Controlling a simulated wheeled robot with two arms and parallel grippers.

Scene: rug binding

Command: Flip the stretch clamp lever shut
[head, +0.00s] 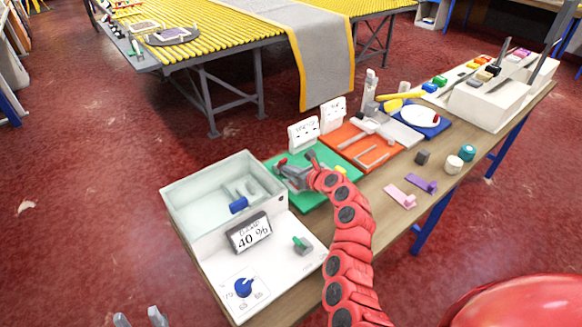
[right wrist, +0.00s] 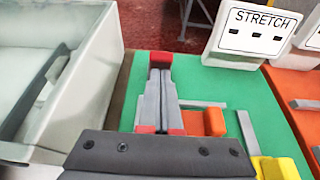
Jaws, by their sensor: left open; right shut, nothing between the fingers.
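The stretch station is a green board (head: 320,190) with a white sign reading STRETCH (right wrist: 256,35) behind it. My right gripper (head: 288,172) is low over the board's left part, its fingers together and empty. In the right wrist view, its grey fingers (right wrist: 160,78) point away, and a red piece (right wrist: 160,59), apparently the clamp lever's end, shows at their tips. Whether they touch it, and the lever's angle, I cannot tell. An orange-red block (right wrist: 205,122) and a grey bar (right wrist: 247,130) lie to the right. My left gripper (head: 140,318) is open at the bottom left edge, away from the clamp.
A pale open tank (head: 180,208) stands close on the left, beside a 40 % display (head: 249,232) and blue knob (head: 243,287). A yellow block (right wrist: 275,168) sits at the board's right. An orange board (head: 345,150) with tools lies farther right. The wooden table's front strip holds small clips.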

